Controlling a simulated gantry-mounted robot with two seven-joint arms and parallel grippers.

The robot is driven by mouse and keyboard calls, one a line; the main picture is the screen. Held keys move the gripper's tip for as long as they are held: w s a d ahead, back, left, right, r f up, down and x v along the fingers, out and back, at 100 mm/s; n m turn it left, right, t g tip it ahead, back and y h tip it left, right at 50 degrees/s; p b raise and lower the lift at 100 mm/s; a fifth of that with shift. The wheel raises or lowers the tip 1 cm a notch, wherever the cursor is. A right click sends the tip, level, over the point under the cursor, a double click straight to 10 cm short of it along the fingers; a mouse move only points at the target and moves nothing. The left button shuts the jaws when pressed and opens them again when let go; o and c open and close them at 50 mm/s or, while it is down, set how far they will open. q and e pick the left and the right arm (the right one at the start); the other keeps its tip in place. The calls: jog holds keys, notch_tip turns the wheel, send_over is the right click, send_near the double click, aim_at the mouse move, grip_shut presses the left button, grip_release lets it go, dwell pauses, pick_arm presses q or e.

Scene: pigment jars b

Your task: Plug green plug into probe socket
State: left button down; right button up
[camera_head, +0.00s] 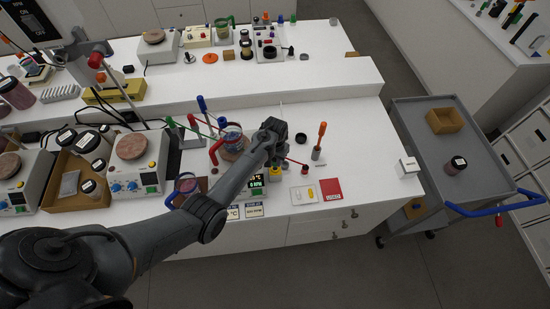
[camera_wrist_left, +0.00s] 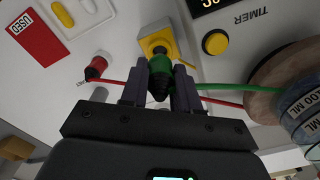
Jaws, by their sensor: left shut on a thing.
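My left gripper (camera_wrist_left: 160,83) is shut on the green plug (camera_wrist_left: 160,68), with a finger on each side of it. A green cable runs from the plug to the right in the wrist view. Just beyond the plug is a small yellow block (camera_wrist_left: 148,45), which looks like the probe socket. The plug overlaps its near edge in the picture; I cannot tell whether they touch or the plug is in. The right gripper is not in view.
A red plug (camera_wrist_left: 95,68) with a red cable is beside the socket. The timer (camera_wrist_left: 225,30) and a glass beaker (camera_wrist_left: 300,97) are on the other side. A red USED card (camera_head: 331,189) and an orange-handled screwdriver (camera_head: 320,138) are right of the gripper.

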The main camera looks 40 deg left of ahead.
pick_arm(q)
jog(key=shift+f+b, duration=0.65)
jog(key=shift+f, duration=0.65)
jog(key=shift+s+f, duration=0.1)
jog(key=shift+f, duration=0.3)
jog(key=c, duration=0.8)
grip_release()
jog(key=shift+o, duration=0.2)
jog(key=shift+r, duration=0.1)
